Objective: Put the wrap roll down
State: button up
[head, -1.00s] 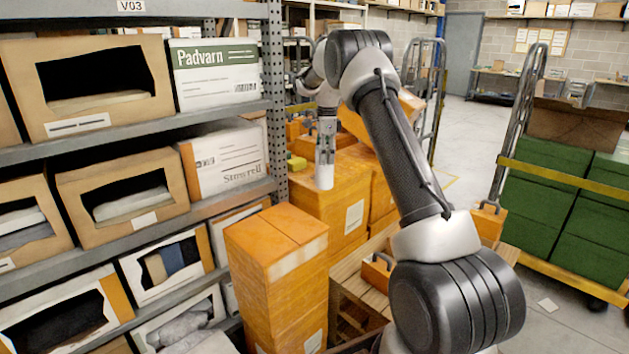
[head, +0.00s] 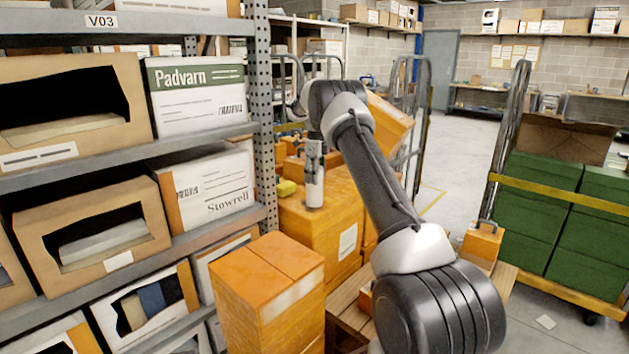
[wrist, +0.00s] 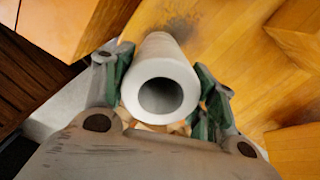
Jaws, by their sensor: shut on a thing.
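The wrap roll is a white hollow tube (head: 315,190), upright in the head view on or just above the top of an orange box (head: 320,222). I cannot tell for sure whether its lower end touches the box. My gripper (head: 314,160) is around the roll's upper part. In the wrist view the roll (wrist: 160,85) sits between the green-padded fingers of my gripper (wrist: 163,100), its open end facing the camera. The gripper is shut on it.
A tall orange stack (head: 268,295) stands in front. A shelf rack (head: 262,120) borders the left. A cart with green crates (head: 545,210) stands right. Floor is clear at the back.

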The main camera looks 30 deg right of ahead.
jog(key=shift+f, duration=0.9)
jog(key=o, duration=1.3)
notch_tip(320, 180, up, 12)
jog(key=s+a+r+n, duration=0.2)
jog(key=s+r+n, duration=0.1)
jog(key=s+r, duration=0.25)
jog(key=s+a+r+n, duration=0.3)
jog(key=s+r, duration=0.1)
jog(key=r, duration=0.2)
jog(key=s+a+r+n+t, duration=0.1)
jog(key=s+a+r+n, duration=0.2)
jog(key=s, duration=0.4)
jog(key=s+a+r+n+t, duration=0.1)
jog(key=s+r+n, duration=0.2)
jog(key=s+n, duration=0.3)
jog(key=s+a+f+n, duration=0.1)
jog(key=s+f+n, duration=0.2)
jog(key=s, duration=0.7)
jog(key=s+a+f+n+t, duration=0.1)
jog(key=s+n, duration=0.4)
jog(key=s, duration=0.5)
jog(key=s+a+f+n+t, duration=0.1)
jog(key=s+f+n, duration=0.3)
jog(key=s, duration=0.6)
jog(key=shift+a+f+n, duration=0.3)
jog(key=shift+a+f, duration=0.45)
jog(key=shift+f, duration=0.35)
